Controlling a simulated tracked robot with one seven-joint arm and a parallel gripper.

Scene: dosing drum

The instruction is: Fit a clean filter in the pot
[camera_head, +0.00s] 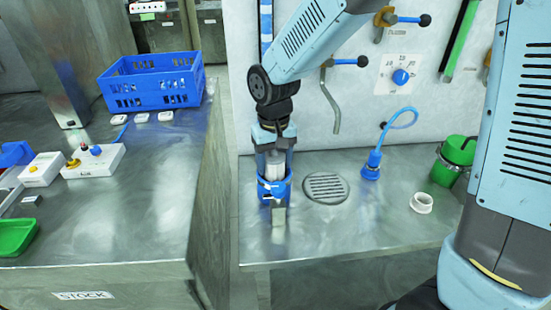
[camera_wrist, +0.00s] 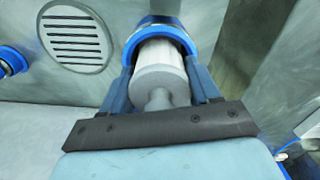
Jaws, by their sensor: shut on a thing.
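My gripper (camera_head: 273,155) points down over a blue-rimmed pot (camera_head: 287,190) near the left edge of the steel bench. It is shut on a white cylindrical filter (camera_wrist: 158,76) with a narrower neck. In the wrist view the filter's far end lies within the blue rim of the pot (camera_wrist: 152,22). The rest of that end is hidden, so I cannot tell how deep it sits or whether it touches the bottom. The gripper fingers (camera_wrist: 160,85) lie on both sides of the filter.
A round drain grate (camera_head: 325,188) lies just right of the pot. A blue fitting with a hose (camera_head: 372,165), a white ring (camera_head: 421,203) and a green-capped container (camera_head: 455,155) stand further right. A blue crate (camera_head: 150,85) is on the left table, across a gap.

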